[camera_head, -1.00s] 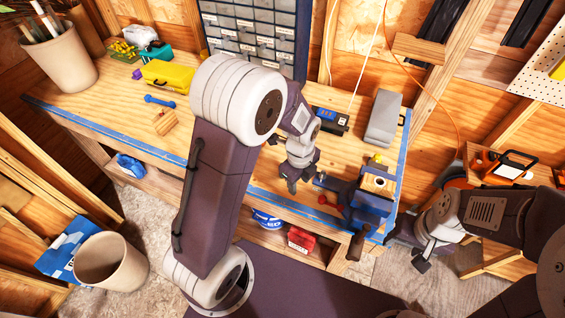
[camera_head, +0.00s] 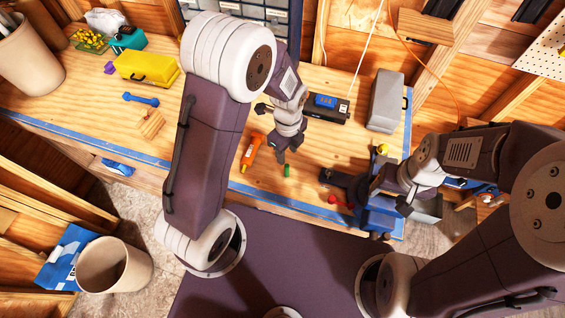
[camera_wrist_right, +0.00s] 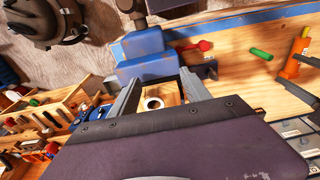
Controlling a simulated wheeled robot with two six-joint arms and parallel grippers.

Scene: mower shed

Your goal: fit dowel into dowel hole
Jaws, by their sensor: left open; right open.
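A small green cylinder (camera_head: 287,170), which looks like the dowel, stands or lies on the bench just below my left gripper (camera_head: 281,154). That gripper is open and apart from it. The cylinder also shows in the right wrist view (camera_wrist_right: 261,54). A blue vise (camera_head: 380,222) sits at the bench's front right corner. In the right wrist view, a pale wooden block with a white-rimmed round hole (camera_wrist_right: 153,103) shows between the open fingers of my right gripper (camera_wrist_right: 163,92). In the head view my right gripper (camera_head: 390,200) hangs over the vise and hides the block.
An orange tool (camera_head: 251,149) lies left of the green cylinder. A black device with a blue screen (camera_head: 325,103) and a grey case (camera_head: 386,101) stand behind. A wooden block (camera_head: 151,123), blue dumbbell-shaped thing (camera_head: 141,99) and yellow box (camera_head: 146,68) are at left.

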